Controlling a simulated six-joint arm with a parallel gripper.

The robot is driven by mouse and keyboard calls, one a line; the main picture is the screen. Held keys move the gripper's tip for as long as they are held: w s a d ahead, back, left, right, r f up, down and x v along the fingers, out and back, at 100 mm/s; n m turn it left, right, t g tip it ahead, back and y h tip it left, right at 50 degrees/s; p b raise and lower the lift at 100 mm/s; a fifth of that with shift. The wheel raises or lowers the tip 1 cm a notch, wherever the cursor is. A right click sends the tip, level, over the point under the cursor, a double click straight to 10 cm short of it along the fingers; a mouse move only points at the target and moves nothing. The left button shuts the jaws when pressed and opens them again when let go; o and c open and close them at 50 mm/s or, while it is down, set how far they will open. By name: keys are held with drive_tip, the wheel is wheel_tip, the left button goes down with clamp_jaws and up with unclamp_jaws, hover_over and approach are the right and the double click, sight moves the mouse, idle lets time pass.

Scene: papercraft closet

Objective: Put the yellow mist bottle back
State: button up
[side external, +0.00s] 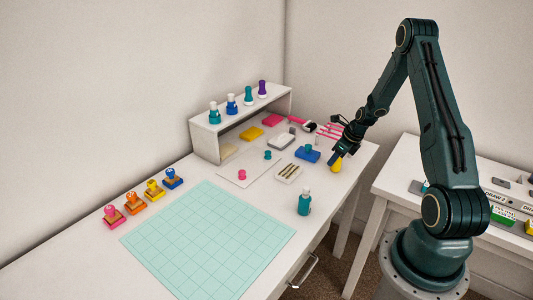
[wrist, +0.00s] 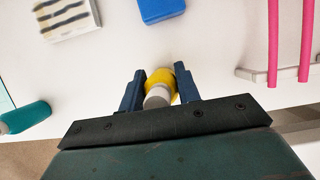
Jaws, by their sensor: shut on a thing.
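The yellow mist bottle (wrist: 163,78) is between the two fingers of my gripper (wrist: 160,90) in the wrist view, with its pale grey cap towards the camera. My gripper is shut on it. In the side view the yellow bottle (side external: 336,165) shows below my gripper (side external: 336,156), near the right end of the white table. I cannot tell whether its base touches the table. A white shelf (side external: 240,119) at the back of the table carries several bottles with teal, blue and purple bodies in a row on top.
A teal bottle (side external: 304,202) stands alone near the front edge. A blue box (side external: 307,154), a tray with dark strips (side external: 288,173) and pink-handled tools (wrist: 289,40) lie near my gripper. A mint cutting mat (side external: 208,240) and several stamps fill the left. A side table (side external: 400,170) stands right.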

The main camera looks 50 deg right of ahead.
drive_tip(key=shift+f, duration=0.15)
drive_tip(key=o, duration=1)
drive_tip(key=shift+o, duration=0.2)
drive_tip(key=shift+r, duration=0.2)
drive_tip(key=v, duration=1.2)
